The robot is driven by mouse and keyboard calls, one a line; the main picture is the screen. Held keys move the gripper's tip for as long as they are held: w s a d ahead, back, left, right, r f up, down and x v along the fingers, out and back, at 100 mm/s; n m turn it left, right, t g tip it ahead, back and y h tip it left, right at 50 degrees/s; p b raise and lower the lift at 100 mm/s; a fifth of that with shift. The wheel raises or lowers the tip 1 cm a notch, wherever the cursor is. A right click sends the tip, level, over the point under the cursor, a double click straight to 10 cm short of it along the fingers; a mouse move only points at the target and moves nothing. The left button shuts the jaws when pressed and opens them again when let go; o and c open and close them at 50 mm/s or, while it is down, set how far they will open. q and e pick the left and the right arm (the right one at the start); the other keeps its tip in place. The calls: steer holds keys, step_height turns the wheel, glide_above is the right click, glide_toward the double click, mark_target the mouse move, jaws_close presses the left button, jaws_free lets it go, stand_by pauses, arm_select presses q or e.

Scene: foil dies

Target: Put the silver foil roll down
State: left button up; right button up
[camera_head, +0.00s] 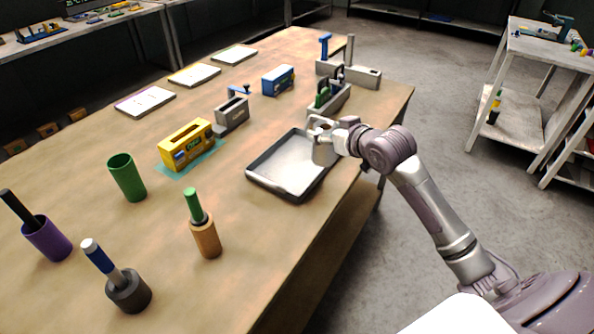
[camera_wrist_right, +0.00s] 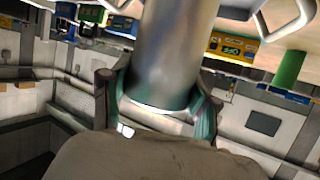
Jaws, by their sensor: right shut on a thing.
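The silver foil roll (camera_head: 324,153) is a short metallic grey cylinder at the upper right corner of the shallow tray (camera_head: 283,170) in the head view. It stands about upright, and I cannot tell whether its lower end touches anything. My right gripper (camera_head: 328,130) is shut on it. In the right wrist view the silver foil roll (camera_wrist_right: 178,50) fills the upper middle, between the fingers. The tray is dark-rimmed with a pale grey, empty-looking floor. My left gripper is not in view.
A grey holder with green and dark pieces (camera_head: 328,100) stands just behind the tray. A yellow box (camera_head: 187,145), a grey block (camera_head: 232,113) and a blue box (camera_head: 278,80) stand left and behind. Several cups and rolls (camera_head: 205,237) stand at front left. Bare wood lies front of the tray.

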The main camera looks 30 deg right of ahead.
steer(key=w+d, duration=0.1)
steer(key=d+r, duration=0.1)
steer(key=d, duration=0.1)
steer(key=shift+w+h, duration=0.3)
steer(key=shift+w, duration=0.05)
steer(key=w+a+f+p, duration=0.1)
steer(key=w+a+f, duration=0.3)
steer(key=w, duration=0.5)
steer(key=shift+a+f, duration=0.4)
steer(key=shift+f, duration=0.55)
steer(key=f, duration=0.4)
steer(key=shift+w+a+f+p, duration=0.1)
steer(key=shift+w+a+p, duration=0.1)
steer(key=shift+w+p, duration=0.2)
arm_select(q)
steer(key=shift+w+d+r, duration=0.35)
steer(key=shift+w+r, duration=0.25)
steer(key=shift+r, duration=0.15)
arm_select(e)
steer(key=shift+f, duration=0.25)
steer(key=shift+f, duration=0.15)
steer(key=o, duration=1.3)
steer(key=shift+s, duration=0.1)
